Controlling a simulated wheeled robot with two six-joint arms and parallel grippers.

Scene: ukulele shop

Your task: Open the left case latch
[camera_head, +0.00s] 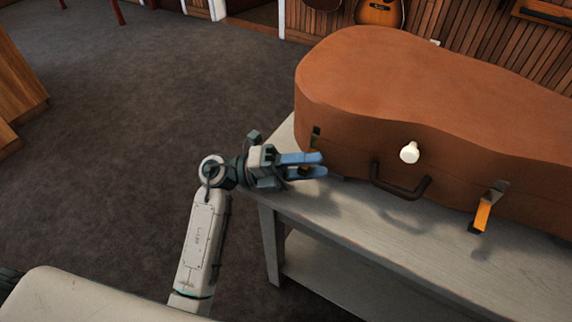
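The brown case (420,85) lies closed on the table. Its left latch (316,136) is a small dark metal piece on the front side near the left end, partly hidden by my gripper. My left gripper (316,165) has blue fingers, and their tips are right at the case front, just below this latch plate. A small gap shows between the fingers, but whether they hold the latch tab is hidden. The right latch (484,210) has an orange tab hanging down and out from the case. My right gripper is not in view.
A dark handle (400,184) and a round white knob (409,152) are on the case front. The grey table (350,224) has a bare strip in front of the case. Guitars (380,11) hang on the slatted wall behind. Open carpet lies at left.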

